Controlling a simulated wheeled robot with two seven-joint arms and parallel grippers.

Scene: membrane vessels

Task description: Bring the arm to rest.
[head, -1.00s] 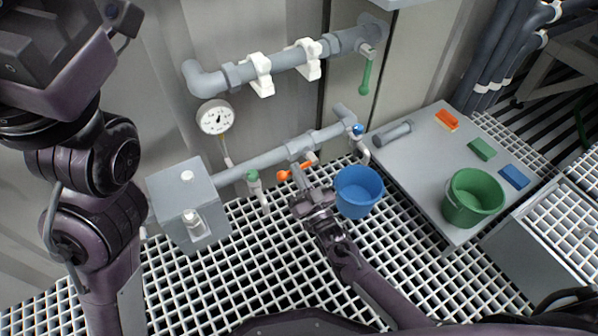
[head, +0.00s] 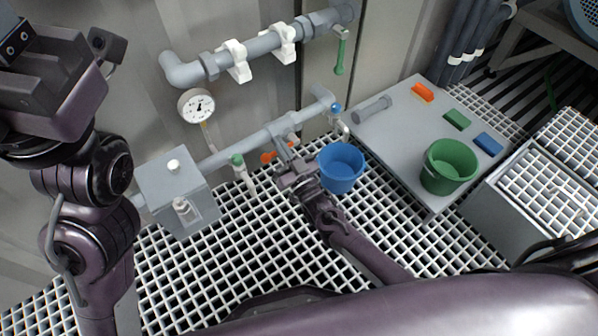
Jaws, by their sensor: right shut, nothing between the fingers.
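My right gripper (head: 284,152) is shut and empty. Its arm reaches up from the bottom right, over the white grating. Its fingertips are in front of the lower grey pipe, at the orange valve handle (head: 267,157), and partly cover it; I cannot tell whether they touch it. The blue bucket (head: 341,168) stands just right of the gripper on the grating. My left arm stands folded along the left edge, with the gripper end at the upper left; its fingers cannot be made out.
A grey box (head: 170,185) stands at the left end of the lower pipe. A gauge (head: 197,106) hangs above it. A low grey table (head: 400,135) at right bears a green bucket (head: 449,166) and orange, green and blue blocks. A green-handled valve (head: 341,55) hangs from the upper pipe.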

